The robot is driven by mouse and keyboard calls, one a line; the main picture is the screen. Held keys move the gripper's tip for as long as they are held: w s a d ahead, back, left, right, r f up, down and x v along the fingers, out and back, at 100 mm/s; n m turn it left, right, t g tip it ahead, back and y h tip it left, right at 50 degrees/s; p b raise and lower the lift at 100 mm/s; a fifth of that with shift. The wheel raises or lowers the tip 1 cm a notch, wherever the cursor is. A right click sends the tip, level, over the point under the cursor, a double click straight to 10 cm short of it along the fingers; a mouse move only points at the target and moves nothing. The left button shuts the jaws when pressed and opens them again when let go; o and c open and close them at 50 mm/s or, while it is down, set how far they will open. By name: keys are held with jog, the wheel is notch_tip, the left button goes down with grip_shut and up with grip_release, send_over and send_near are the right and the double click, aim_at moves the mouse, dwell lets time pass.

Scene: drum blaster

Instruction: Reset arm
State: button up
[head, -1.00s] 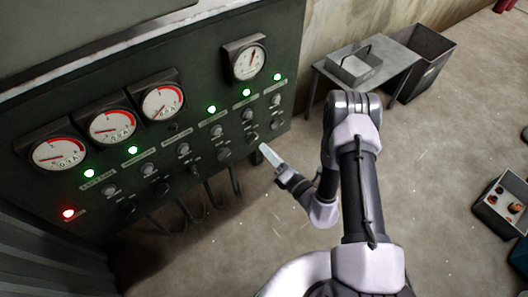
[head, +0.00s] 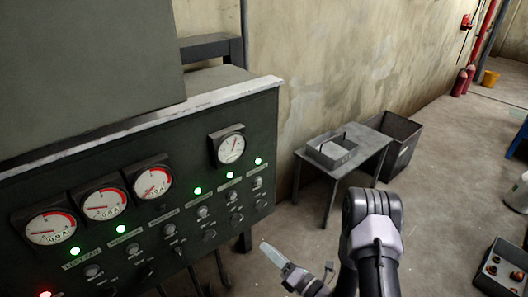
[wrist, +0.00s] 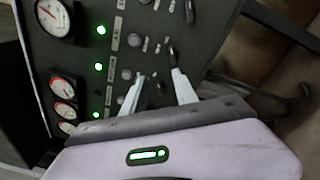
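My gripper (head: 264,246) is low in the head view, below and right of the lower row of knobs on the dark green control panel (head: 120,175). In the wrist view my gripper (wrist: 157,77) has its two pale fingers spread apart, with dark panel showing between and behind them. I see nothing held. My arm (head: 372,235) is bent, with its elbow at the lower middle right of the head view. Its lower links are cut off by the picture's bottom edge. I cannot tell whether the fingertips touch the panel.
The panel carries round gauges (head: 228,147), knobs and several green lights, plus a red light (head: 45,294) at lower left. Hooks hang below it. A small metal table (head: 367,152) with a tray (head: 332,150) and a bin (head: 402,140) stand by the wall. Open floor (head: 440,190) lies right.

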jog(key=s+a+r+n+g+y, duration=0.25)
jog(key=r+n+g, duration=0.2)
jog(key=r, duration=0.25)
jog(key=s+a+r+n+g+y, duration=0.1)
jog(key=a+r+n+g+y, duration=0.25)
jog(key=r+n, duration=0.3)
jog(key=s+a+r+n+g+h, duration=0.35)
jog(key=s+r+n+g, duration=0.4)
jog(key=s+n, duration=0.4)
jog(key=s+d+r+n+t+h, duration=0.1)
jog(key=s+d+r+n+h, duration=0.1)
jog(key=s+d+n+h, duration=0.45)
jog(key=s+d+r+n+t+h, duration=0.1)
jog(key=d+r+n+t+h, duration=0.4)
jog(key=d, duration=0.3)
jog(key=shift+s+d+n+t+h+b, duration=0.3)
jog(key=shift+s+d+n+t+h, duration=0.15)
jog(key=shift+t, duration=0.3)
